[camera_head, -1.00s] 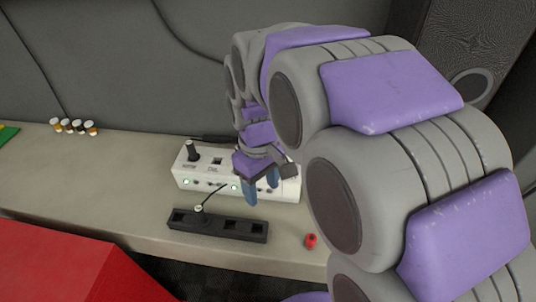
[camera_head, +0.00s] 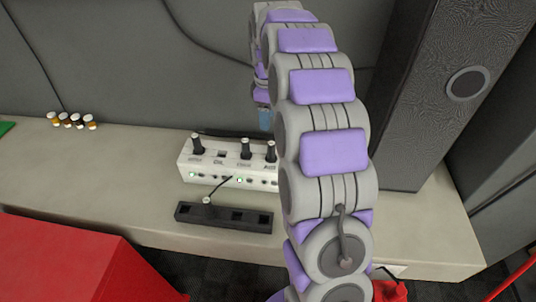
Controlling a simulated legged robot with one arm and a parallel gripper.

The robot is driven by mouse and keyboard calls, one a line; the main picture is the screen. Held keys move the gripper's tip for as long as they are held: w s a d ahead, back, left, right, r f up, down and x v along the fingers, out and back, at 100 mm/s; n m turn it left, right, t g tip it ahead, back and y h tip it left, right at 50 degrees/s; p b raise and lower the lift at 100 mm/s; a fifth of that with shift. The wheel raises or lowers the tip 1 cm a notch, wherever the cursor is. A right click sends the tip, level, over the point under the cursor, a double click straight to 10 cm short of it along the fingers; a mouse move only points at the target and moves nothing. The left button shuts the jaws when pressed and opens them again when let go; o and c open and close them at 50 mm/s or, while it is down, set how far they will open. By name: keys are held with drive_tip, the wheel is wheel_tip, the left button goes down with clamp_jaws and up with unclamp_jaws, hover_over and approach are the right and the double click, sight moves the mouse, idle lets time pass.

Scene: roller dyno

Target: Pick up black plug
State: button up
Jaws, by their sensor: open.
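Several black upright plug-like pieces stand on a white box with sockets; the left one (camera_head: 197,146), the middle one (camera_head: 246,149) and the right one (camera_head: 270,151) show. I cannot tell which is the black plug. The white box (camera_head: 205,164) stands on the bench. My gripper (camera_head: 265,118) is beyond the box's right part, raised above the bench near the wall. Only its blue tip region shows, partly hidden by my arm. It is open, and I see nothing held in it.
A black strip (camera_head: 222,220) with square openings lies in front of the box, with a thin cable from its left part. Several small bottles (camera_head: 72,121) stand at the left on the bench (camera_head: 100,165). A tall speaker (camera_head: 445,100) stands at right. A red block (camera_head: 75,265) is in front.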

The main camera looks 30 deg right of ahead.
drive_tip(key=b, duration=0.1)
hover_over(272, 143)
drive_tip(key=f, duration=0.5)
drive_tip(key=shift+s+d+f, duration=0.3)
drive_tip(key=shift+d+f, duration=0.1)
drive_tip(key=f, duration=0.2)
drive_tip(key=a+f, duration=0.1)
drive_tip(key=shift+w+f+b, duration=0.1)
drive_tip(key=shift+f+b, duration=0.2)
drive_tip(key=shift+f, duration=0.05)
drive_tip(key=shift+a+f, duration=0.25)
drive_tip(key=shift+f, duration=0.05)
drive_tip(key=f, duration=0.1)
drive_tip(key=f+b, duration=0.1)
drive_tip(key=f, duration=0.1)
drive_tip(key=d+f, duration=0.1)
drive_tip(key=f, duration=0.1)
drive_tip(key=shift+w, duration=0.3)
drive_tip(key=shift+a+f+b, duration=0.1)
drive_tip(key=shift+b, duration=0.2)
drive_tip(key=shift+a, duration=0.1)
drive_tip(key=c, duration=1)
